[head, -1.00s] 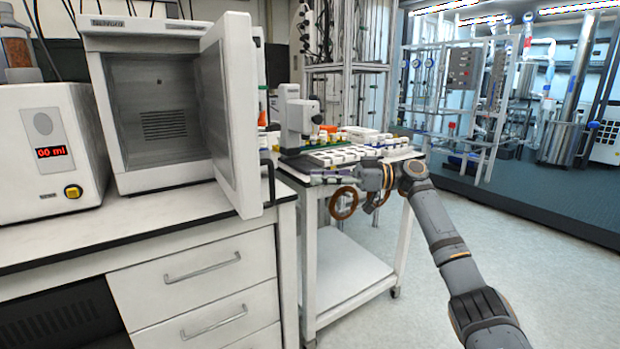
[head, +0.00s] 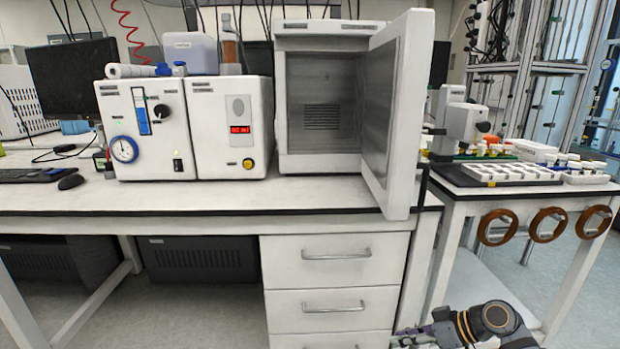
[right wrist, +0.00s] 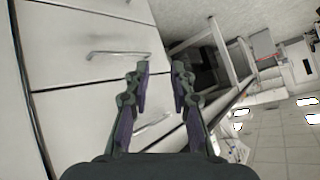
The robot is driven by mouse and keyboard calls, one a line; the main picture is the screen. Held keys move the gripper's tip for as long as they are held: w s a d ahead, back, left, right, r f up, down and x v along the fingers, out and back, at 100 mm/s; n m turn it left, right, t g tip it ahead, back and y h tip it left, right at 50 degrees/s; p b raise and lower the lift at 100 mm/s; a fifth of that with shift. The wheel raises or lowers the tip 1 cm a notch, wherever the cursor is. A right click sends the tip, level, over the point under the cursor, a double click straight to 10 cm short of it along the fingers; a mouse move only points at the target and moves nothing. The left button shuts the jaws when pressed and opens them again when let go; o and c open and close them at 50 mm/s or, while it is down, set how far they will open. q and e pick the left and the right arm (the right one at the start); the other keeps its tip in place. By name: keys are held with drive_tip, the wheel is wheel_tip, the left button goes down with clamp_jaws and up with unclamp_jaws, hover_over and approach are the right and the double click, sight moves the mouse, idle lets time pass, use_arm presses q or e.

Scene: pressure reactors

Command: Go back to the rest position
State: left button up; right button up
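My right gripper (head: 412,338) is low at the bottom edge of the head view, in front of the bench drawers, and partly cut off. In the right wrist view the same gripper (right wrist: 160,78) has its two fingers apart with nothing between them. Drawer fronts with bar handles lie beyond the fingers there. My right arm (head: 490,322) shows only in part at the bottom right. My left gripper is in neither view.
The bench (head: 200,198) carries an open-doored oven (head: 398,110), a device with a red display (head: 232,130) and a gauge device (head: 145,130). Drawers (head: 330,247) are under the bench. A cart (head: 450,235) with a white rack (head: 510,172) stands right. Brown rings (head: 497,227) hang there.

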drive_tip(key=s+a+f+m+g+h, duration=0.1)
drive_tip(key=s+a+f+m+h, duration=0.15)
drive_tip(key=s+f, duration=0.7)
drive_tip(key=s+a+f+m+g+h, duration=0.1)
drive_tip(key=s+a+f+m+h, duration=0.15)
drive_tip(key=s+f, duration=0.7)
use_arm(q)
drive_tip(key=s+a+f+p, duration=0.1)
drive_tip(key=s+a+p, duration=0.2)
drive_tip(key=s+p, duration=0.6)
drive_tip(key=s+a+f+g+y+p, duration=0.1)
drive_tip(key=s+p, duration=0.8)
drive_tip(key=p, duration=1.2)
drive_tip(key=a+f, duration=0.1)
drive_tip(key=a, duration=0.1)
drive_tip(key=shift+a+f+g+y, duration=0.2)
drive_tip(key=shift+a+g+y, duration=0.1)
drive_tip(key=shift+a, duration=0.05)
use_arm(e)
drive_tip(key=s+d+f+m+h, duration=0.1)
drive_tip(key=s+d, duration=0.4)
drive_tip(key=s, duration=0.8)
drive_tip(key=s+d+f+m+g+h, duration=0.1)
drive_tip(key=s+d+h, duration=0.2)
drive_tip(key=s, duration=0.9)
drive_tip(key=shift+s+d+h, duration=0.35)
drive_tip(key=shift+d+h, duration=0.05)
drive_tip(key=shift+d, duration=0.6)
